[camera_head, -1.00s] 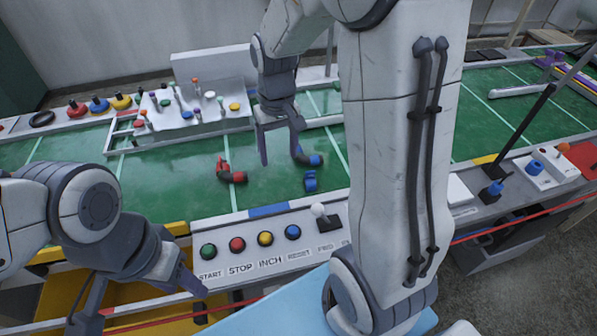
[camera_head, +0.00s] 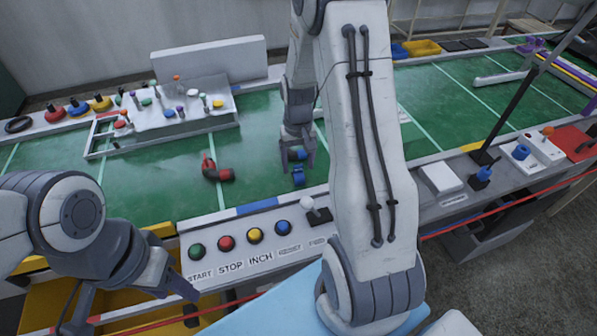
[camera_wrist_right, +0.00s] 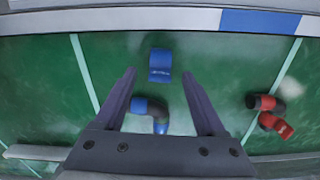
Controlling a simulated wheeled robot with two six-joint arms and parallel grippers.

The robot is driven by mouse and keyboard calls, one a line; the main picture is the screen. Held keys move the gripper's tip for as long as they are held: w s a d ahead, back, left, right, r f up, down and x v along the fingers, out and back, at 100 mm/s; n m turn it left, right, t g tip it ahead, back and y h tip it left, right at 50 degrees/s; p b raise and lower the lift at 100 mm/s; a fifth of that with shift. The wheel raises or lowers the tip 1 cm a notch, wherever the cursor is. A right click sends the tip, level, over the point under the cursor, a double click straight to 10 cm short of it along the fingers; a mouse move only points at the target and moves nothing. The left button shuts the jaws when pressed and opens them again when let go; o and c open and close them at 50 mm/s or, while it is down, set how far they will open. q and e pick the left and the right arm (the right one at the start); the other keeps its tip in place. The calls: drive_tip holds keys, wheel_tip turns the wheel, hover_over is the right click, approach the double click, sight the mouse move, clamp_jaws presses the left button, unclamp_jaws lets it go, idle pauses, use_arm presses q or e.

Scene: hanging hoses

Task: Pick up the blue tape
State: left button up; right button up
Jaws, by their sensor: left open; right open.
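The blue tape (camera_head: 298,176) is a small blue roll on the green mat, behind the grey control panel. In the right wrist view the blue tape (camera_wrist_right: 160,65) lies just past and between my right fingertips, apart from them. A blue and black elbow hose (camera_wrist_right: 150,110) lies between the two fingers, nearer the palm. My right gripper (camera_head: 298,152) is open and empty above the elbow hose, beside the tape. Its height above the mat is hard to tell. My left gripper (camera_head: 130,308) is open at the lower left, far from the tape.
A red and black elbow hose (camera_head: 217,171) lies left of the tape. The control panel (camera_head: 235,222) with coloured buttons and a white-knobbed joystick (camera_head: 316,210) is in front. A grey tray of small knobs (camera_head: 185,112) stands behind left.

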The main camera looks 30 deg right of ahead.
sight(300, 166)
drive_tip(key=shift+f, duration=0.7)
clamp_jaws()
drive_tip(key=shift+r, duration=0.15)
drive_tip(key=shift+r, duration=0.3)
drive_tip(key=r, duration=0.4)
drive_tip(key=shift+s+d, duration=0.2)
drive_tip(key=shift+s, duration=0.05)
drive_tip(key=s+d+r, duration=0.4)
drive_tip(key=s+r, duration=0.2)
drive_tip(key=s, duration=0.4)
drive_tip(key=shift+d, duration=0.25)
drive_tip(key=shift+s+r, duration=0.1)
